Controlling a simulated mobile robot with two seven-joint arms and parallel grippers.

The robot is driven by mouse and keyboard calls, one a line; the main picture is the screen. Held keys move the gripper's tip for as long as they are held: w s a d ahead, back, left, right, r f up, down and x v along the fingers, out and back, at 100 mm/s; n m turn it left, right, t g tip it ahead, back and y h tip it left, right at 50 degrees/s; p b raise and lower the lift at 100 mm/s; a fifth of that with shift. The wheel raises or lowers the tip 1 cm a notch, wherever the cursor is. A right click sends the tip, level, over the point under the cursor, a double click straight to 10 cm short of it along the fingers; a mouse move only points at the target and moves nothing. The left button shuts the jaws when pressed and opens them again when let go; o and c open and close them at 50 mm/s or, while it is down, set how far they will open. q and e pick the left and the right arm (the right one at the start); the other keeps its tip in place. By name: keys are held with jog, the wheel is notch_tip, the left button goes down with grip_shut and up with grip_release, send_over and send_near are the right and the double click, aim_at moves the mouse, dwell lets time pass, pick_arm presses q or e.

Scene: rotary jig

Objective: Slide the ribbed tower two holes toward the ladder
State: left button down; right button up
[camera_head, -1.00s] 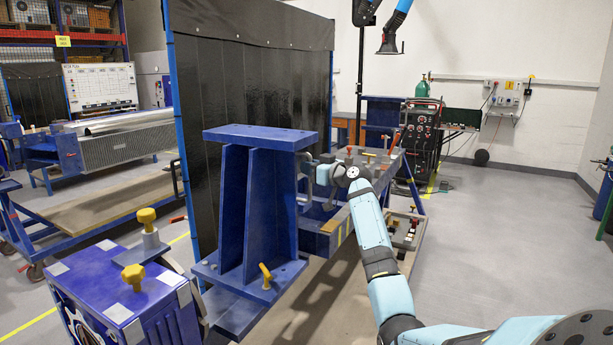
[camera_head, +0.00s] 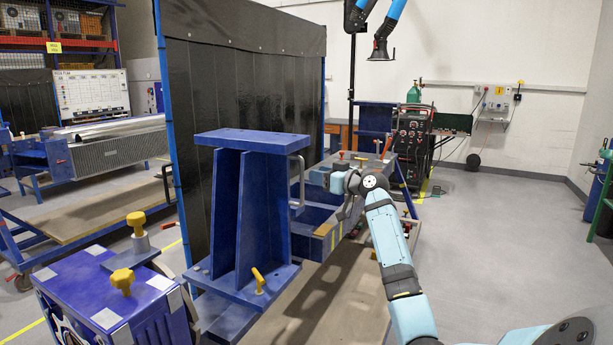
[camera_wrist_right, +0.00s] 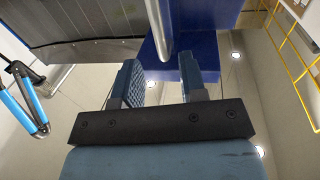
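The ribbed tower (camera_head: 226,215) is a blue upright with a flat top plate, vertical ribs and a base plate, standing left of centre in the head view. A yellow-knobbed pin (camera_head: 259,280) sits on its base. A metal handle (camera_head: 298,182) is on its right side. My right gripper (camera_head: 322,180) is just right of that handle and appears apart from it. In the right wrist view its two fingers (camera_wrist_right: 160,80) are open and empty, with a grey metal bar (camera_wrist_right: 160,25) ahead of the gap between them. My left gripper is out of view. I cannot make out a ladder for certain.
A blue box (camera_head: 105,305) with yellow knobs stands at the front left. A blue beam (camera_head: 318,240) runs behind the tower, with small clamps at its far end. A dark curtain screen (camera_head: 235,85) is behind. Open floor (camera_head: 500,240) lies to the right.

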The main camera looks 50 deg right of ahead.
jog(key=s, duration=0.6)
jog(key=shift+s+d+b, duration=0.25)
jog(key=shift+s+b, duration=0.15)
jog(key=shift+b, duration=0.05)
